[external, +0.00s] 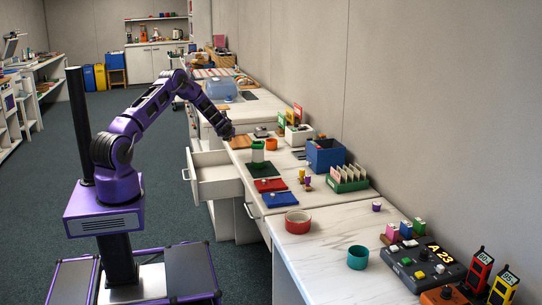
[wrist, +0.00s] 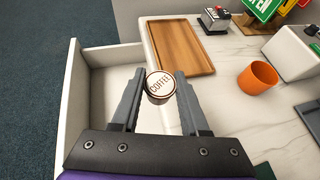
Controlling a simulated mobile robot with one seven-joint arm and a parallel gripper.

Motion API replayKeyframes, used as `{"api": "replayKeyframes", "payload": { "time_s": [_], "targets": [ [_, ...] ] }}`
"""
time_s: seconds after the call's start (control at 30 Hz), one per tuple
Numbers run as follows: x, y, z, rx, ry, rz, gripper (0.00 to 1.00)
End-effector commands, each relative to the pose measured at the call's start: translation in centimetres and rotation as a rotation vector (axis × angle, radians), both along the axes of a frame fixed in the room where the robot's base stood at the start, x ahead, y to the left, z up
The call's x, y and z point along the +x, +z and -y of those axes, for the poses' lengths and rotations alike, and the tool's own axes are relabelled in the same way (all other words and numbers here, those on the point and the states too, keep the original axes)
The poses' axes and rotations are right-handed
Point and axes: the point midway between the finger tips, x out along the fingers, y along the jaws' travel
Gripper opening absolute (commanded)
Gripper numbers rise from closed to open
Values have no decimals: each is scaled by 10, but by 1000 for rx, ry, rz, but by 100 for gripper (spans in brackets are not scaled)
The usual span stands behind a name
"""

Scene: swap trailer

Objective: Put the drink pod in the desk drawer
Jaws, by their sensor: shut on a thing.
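The drink pod (wrist: 160,86), a small round pod with a brown rim and a white lid reading "COFFEE", is between the fingertips of my gripper (wrist: 160,78). My gripper is shut on it. In the wrist view the pod appears over the inner side of the open desk drawer, close to the desk edge; its exact height is unclear. The white drawer (wrist: 72,88) is pulled out and its visible floor is bare. In the external view the drawer (external: 220,189) stands open below my gripper (external: 229,137); the pod is not discernible there.
A wooden tray (wrist: 180,48) lies on the desk by the drawer. An orange cup (wrist: 258,77) stands to its right. In the external view, a green mat (external: 263,169), a red mat (external: 271,185) and a blue box (external: 325,154) occupy the desktop. The floor left of the drawer is clear.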

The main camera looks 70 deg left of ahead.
Motion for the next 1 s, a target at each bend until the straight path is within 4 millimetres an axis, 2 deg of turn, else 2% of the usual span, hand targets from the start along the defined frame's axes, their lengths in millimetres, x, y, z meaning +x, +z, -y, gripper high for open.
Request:
{"api": "replayKeyframes", "payload": {
  "time_s": [0.03, 0.2, 0.3, 0.4, 0.57, 0.8, 1.0],
  "targets": [
    [-17, -27, -18, -3, 42, -2, 0],
    [-56, -84, -66, -2, 141, 1, 0],
    [-70, -111, -86, -2, 173, 1, 0],
    [-80, -129, -99, 0, 195, 0, 0],
    [-86, -147, -108, -2, 208, 0, 0],
    [-87, -191, -108, -2, 207, -1, 0],
    [-86, -207, -108, -2, 208, 0, 0]
  ]
}}
